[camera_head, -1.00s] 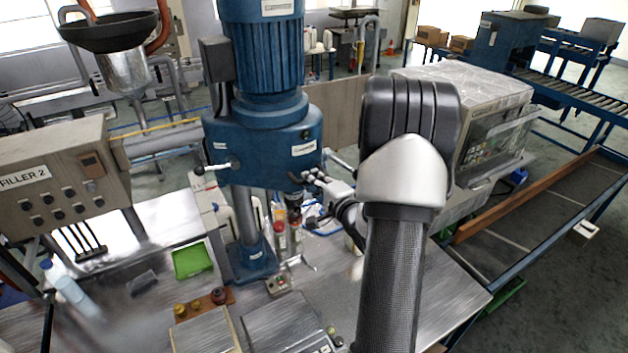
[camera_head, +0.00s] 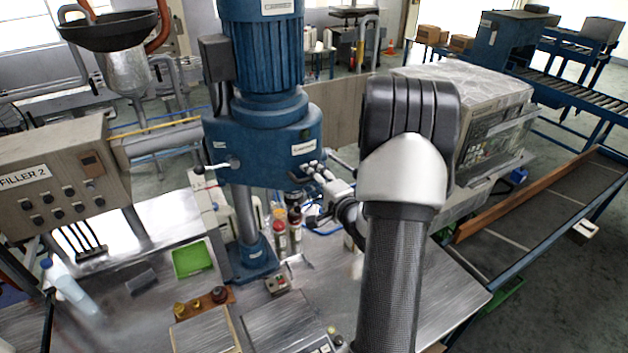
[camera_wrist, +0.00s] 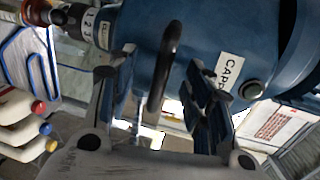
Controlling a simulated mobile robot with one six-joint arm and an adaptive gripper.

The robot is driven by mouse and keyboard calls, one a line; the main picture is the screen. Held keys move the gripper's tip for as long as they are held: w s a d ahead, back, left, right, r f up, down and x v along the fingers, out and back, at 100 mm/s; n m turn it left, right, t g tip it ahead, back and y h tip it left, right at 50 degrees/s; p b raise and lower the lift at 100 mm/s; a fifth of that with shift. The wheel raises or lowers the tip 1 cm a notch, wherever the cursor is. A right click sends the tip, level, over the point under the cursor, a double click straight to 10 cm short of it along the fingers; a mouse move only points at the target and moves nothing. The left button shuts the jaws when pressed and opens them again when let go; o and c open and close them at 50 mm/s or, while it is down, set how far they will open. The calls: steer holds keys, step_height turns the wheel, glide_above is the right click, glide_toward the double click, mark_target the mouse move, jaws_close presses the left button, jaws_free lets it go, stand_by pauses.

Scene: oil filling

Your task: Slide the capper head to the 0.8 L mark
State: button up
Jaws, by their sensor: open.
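The blue capper head (camera_head: 262,140) sits on a vertical grey column (camera_head: 246,215) under a ribbed blue motor. In the wrist view its blue body (camera_wrist: 215,30) fills the upper part, with a partly hidden label starting "CAP" (camera_wrist: 229,74). A dark curved handle (camera_wrist: 167,65) stands out from it. My gripper (camera_wrist: 162,60) is open, with one finger on each side of this handle; I cannot tell whether they touch it. In the head view my gripper (camera_head: 310,168) is at the head's right side. I cannot make out a 0.8 L mark.
A dark collar numbered 1, 2, 3 (camera_wrist: 91,22) is close to the left finger. Bottles with coloured caps (camera_wrist: 22,125) stand at the left of the wrist view. A green tray (camera_head: 192,259) and a small control box (camera_head: 278,284) are on the metal bench near the column.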

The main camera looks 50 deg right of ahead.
steer(key=v, duration=0.9)
steer(key=shift+p, duration=0.4)
stand_by(0.4)
